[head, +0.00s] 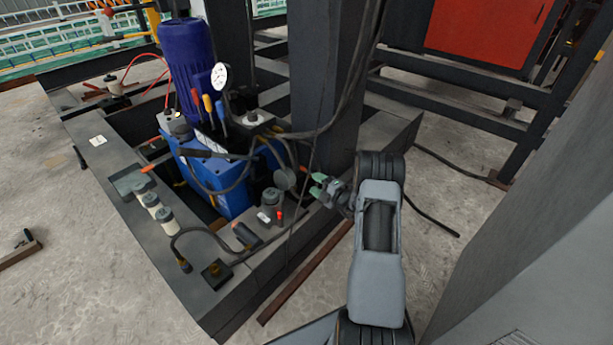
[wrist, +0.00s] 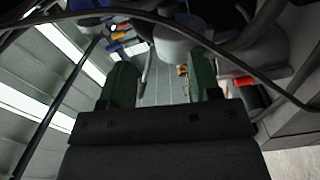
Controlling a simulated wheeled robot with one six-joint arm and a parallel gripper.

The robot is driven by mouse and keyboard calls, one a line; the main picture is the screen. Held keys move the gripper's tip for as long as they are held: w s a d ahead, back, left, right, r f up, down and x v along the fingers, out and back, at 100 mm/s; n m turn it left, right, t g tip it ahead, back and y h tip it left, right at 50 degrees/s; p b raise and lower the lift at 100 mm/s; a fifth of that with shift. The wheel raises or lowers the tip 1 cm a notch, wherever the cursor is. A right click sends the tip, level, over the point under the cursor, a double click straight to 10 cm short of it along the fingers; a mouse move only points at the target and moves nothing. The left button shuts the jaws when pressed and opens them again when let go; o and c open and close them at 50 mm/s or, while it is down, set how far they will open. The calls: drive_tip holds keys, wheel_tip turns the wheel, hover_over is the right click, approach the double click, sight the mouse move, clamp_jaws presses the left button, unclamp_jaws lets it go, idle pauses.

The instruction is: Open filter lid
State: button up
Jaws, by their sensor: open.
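My gripper (head: 321,187) has green fingers and is open and empty beside the hydraulic unit. In the wrist view its two fingers (wrist: 162,82) stand apart with a gap between them. A grey round cap (head: 285,178), which may be the filter lid, is just left of the fingers in the head view, apart from them. A grey rounded part, perhaps the same cap, shows beyond the fingers in the wrist view (wrist: 176,46). A second grey capped cylinder (head: 272,199) stands below it on the frame. I cannot tell for certain which is the filter lid.
A blue tank (head: 222,185) with a dark blue motor (head: 188,75) and a gauge (head: 219,77) sits in the dark frame. Several hoses and cables hang close to my gripper; one cable (wrist: 225,50) crosses the wrist view. A thick dark column (head: 335,90) stands behind.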

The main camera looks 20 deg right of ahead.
drive_tip(key=shift+v, duration=1.15)
